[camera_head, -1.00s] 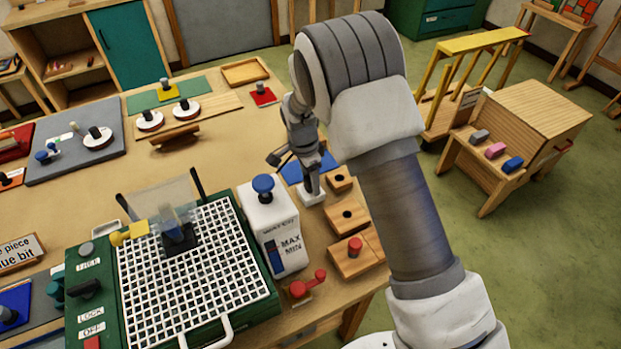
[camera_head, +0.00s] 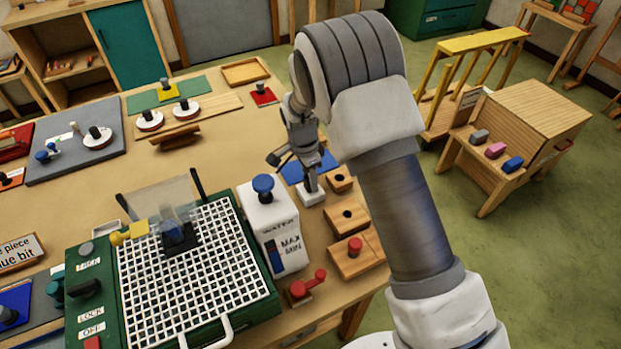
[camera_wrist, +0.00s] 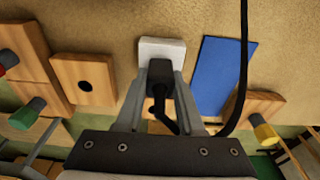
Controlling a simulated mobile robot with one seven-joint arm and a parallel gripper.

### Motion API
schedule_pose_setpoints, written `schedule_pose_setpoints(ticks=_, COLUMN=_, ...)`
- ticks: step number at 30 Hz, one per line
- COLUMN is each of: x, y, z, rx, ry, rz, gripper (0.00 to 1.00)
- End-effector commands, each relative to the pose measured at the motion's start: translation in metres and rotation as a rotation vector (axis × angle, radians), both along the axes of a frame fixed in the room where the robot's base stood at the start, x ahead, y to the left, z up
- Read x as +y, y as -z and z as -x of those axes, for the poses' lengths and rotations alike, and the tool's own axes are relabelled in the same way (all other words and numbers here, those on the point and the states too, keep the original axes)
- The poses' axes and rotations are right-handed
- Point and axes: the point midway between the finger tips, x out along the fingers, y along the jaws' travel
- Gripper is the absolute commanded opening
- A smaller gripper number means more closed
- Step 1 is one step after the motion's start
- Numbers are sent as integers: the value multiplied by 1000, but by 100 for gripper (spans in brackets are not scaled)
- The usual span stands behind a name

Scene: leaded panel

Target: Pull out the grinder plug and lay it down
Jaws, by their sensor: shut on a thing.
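The black grinder plug (camera_wrist: 160,75) is between the two fingers of my gripper (camera_wrist: 160,88) in the wrist view, with a black cord bending away below it. My gripper (camera_head: 311,184) is shut on the plug, over the white socket block (camera_head: 312,195). The socket block also shows in the wrist view (camera_wrist: 161,47), right at the plug's far end. I cannot tell whether the plug is fully seated in it. The green grinder (camera_head: 228,305) with its white grid top stands to the left in the head view.
A blue mat (camera_wrist: 224,75) lies right of the socket in the wrist view. Wooden blocks (camera_head: 348,214) stand close by on the table's right side. The white water tank (camera_head: 270,225) stands between grinder and socket. A loose cord (camera_wrist: 243,70) passes beside my gripper.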

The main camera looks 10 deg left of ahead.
Motion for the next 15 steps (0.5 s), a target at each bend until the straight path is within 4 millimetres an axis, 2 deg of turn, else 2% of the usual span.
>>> schedule_pose_setpoints(ticks=15, x=1, y=-9, z=-2, rx=-5, ry=-1, rz=-2, gripper=0)
